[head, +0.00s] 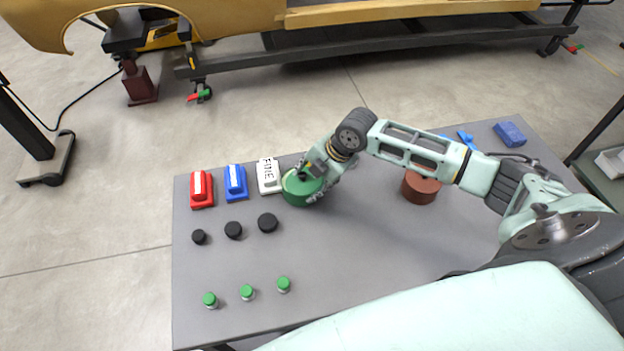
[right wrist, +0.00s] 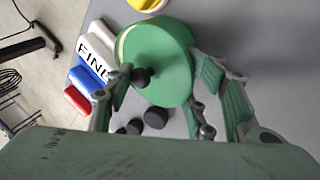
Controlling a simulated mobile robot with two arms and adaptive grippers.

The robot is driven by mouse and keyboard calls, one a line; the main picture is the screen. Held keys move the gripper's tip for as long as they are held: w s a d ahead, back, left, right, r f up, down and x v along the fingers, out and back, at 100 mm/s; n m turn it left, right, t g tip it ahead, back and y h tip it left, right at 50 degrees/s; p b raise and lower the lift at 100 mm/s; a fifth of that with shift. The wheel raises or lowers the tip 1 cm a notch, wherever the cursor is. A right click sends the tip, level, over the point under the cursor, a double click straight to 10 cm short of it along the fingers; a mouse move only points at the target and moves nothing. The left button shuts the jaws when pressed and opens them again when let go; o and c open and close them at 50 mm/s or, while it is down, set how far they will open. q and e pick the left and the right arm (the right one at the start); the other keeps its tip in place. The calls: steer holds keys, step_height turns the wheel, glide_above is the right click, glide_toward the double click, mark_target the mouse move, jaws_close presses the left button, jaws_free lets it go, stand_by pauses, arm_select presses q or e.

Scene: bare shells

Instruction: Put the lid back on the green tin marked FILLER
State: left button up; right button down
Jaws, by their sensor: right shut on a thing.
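I cannot tell whether the lid is seated or just above the tin. No FILLER marking is visible. My left gripper is not in view.
On the grey table (head: 350,270) are red, blue and white blocks (head: 268,177), black pucks (head: 234,230) and green-capped jars (head: 247,292). A red-brown tin (head: 420,188) stands under my right arm. A blue block (head: 509,134) lies far right. The front middle is clear.

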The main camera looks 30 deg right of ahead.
steer(key=shift+w+a+f, duration=0.25)
steer(key=shift+w+a, duration=0.15)
steer(key=shift+w, duration=0.05)
stand_by(1.0)
steer(key=c, duration=1.2)
jaws_free()
steer(key=o, duration=0.5)
steer(key=shift+w+f, duration=0.1)
steer(key=shift+w, duration=0.15)
steer(key=shift+o, duration=0.2)
steer(key=o, duration=0.5)
steer(key=shift+r, duration=0.25)
